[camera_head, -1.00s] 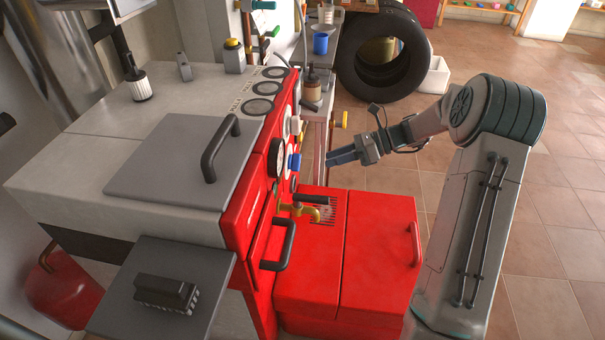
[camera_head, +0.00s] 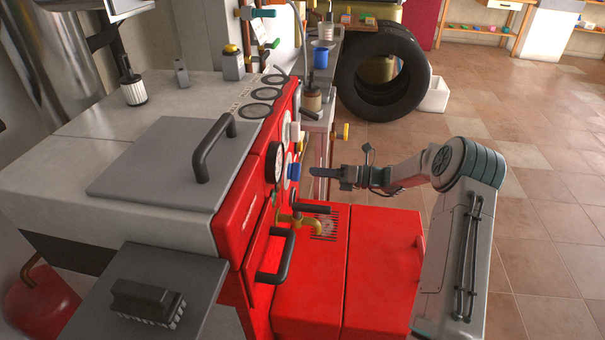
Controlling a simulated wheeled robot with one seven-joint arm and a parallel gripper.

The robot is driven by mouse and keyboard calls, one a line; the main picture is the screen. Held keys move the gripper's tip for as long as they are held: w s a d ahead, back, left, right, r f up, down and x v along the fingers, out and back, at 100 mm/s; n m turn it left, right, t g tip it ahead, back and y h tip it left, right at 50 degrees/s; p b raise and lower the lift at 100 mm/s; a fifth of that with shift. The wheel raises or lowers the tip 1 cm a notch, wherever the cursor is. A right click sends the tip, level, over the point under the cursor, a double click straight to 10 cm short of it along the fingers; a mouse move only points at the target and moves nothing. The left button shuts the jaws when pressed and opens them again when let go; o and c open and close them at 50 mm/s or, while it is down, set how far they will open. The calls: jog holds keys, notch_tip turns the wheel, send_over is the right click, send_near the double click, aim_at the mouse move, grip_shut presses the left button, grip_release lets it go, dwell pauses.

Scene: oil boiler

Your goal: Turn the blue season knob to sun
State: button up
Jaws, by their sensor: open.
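The blue season knob (camera_head: 293,172) sits on the red front panel of the boiler (camera_head: 240,215), to the right of a round gauge (camera_head: 274,162). I cannot read its setting or see the sun mark from this angle. My gripper (camera_head: 315,172) is open and empty. Its fingers point left at the knob, at about the same height in the picture, with a small gap between the fingertips and the knob. The two fingers nearly overlap in this view.
A brass tap (camera_head: 292,219) and black handles (camera_head: 275,256) stick out below the knob. A white knob (camera_head: 295,131) is above it. The red lower cabinet (camera_head: 385,270) is under my arm. A tire (camera_head: 385,75) stands behind on the tiled floor.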

aim_at(300, 170)
jog(key=a, duration=0.2)
jog(key=w+a, duration=0.1)
jog(key=a, duration=0.2)
jog(key=shift+b, duration=0.35)
grip_shut()
